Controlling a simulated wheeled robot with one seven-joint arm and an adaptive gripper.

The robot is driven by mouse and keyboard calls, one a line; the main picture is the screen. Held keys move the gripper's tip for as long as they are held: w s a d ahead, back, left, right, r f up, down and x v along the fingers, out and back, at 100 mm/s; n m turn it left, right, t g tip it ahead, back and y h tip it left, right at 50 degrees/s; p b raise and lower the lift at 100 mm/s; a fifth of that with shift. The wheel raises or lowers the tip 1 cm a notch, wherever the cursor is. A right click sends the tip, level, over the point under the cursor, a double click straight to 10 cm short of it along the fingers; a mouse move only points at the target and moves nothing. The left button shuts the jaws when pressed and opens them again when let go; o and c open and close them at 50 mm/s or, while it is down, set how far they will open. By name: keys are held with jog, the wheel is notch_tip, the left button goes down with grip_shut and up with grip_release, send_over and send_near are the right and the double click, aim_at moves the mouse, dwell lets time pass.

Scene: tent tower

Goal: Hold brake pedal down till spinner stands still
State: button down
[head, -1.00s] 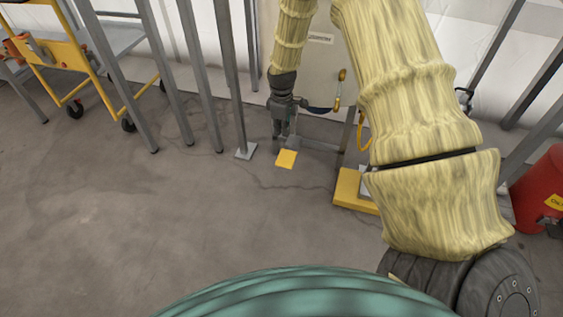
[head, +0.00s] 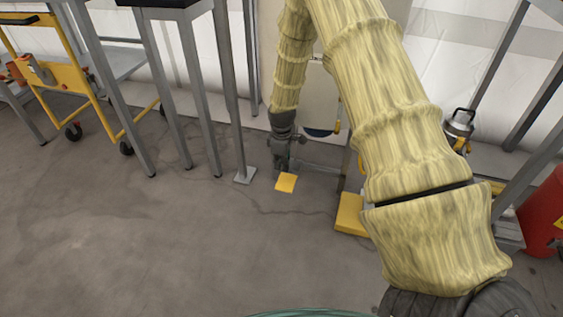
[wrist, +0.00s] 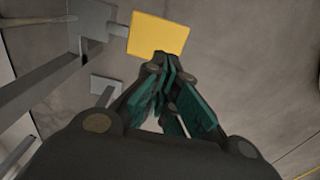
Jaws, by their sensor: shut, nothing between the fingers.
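The brake pedal is a small yellow square plate (head: 286,183) low near the floor in the head view. It also shows at the top of the wrist view (wrist: 158,32), on a grey arm. My gripper (head: 281,168) is shut and empty and points down just above the pedal. In the wrist view its fingertips (wrist: 163,62) overlap the pedal's near edge; I cannot tell whether they touch it. A dark blue curved part (head: 320,133) shows behind my arm at the pale panel; it may be the spinner, mostly hidden, and its motion cannot be told.
A grey post with a foot plate (head: 244,175) stands just left of the pedal. A yellow block (head: 351,214) sits to the right, partly behind my arm. A yellow trolley (head: 62,80) is at the left and a red drum (head: 543,215) at the right. The floor in front is clear.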

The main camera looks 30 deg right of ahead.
aim_at(282, 182)
notch_tip(282, 182, down, 8)
jog(key=b, duration=0.4)
jog(key=shift+r, duration=0.25)
